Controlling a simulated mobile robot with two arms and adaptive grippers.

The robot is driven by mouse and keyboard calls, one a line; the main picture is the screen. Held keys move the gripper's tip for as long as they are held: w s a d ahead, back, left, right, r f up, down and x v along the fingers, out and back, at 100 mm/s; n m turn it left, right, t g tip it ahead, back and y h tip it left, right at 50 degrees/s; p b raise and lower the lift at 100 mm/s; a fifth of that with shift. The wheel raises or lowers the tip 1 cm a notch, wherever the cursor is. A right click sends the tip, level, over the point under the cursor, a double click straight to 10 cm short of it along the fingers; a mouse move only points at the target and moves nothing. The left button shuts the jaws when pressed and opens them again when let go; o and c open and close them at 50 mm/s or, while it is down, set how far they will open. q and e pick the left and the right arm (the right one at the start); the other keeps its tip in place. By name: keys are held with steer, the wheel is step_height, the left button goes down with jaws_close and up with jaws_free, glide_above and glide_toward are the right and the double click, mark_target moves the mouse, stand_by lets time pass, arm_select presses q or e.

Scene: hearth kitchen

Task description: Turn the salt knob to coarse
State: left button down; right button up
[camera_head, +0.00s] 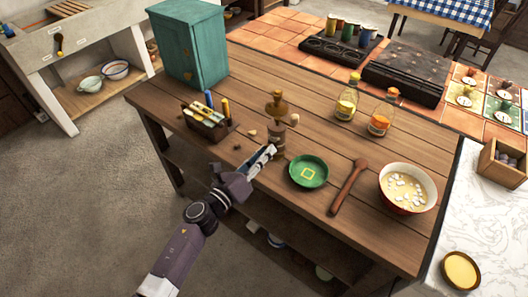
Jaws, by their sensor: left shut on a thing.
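My left gripper (270,151) reaches in from the lower left and is at the low front of the mill. It is shut on the salt knob there; the fingers hide the knob, so its setting cannot be read. My right gripper is not in view.
A green dish (309,183), a wooden spoon (347,188) and a white-and-red bowl (393,203) lie to the right. Two bottles (347,100) (381,116) stand behind. A caddy (208,128) and teal cabinet (205,55) are left. Small brown bits lie beside the mill.

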arm_select(q)
steer(key=n, duration=0.4)
steer(key=shift+n+p, duration=0.75)
steer(key=shift+n, duration=1.55)
steer(key=c, duration=1.8)
jaws_free()
steer(key=shift+o, duration=0.2)
steer(key=v, duration=1.2)
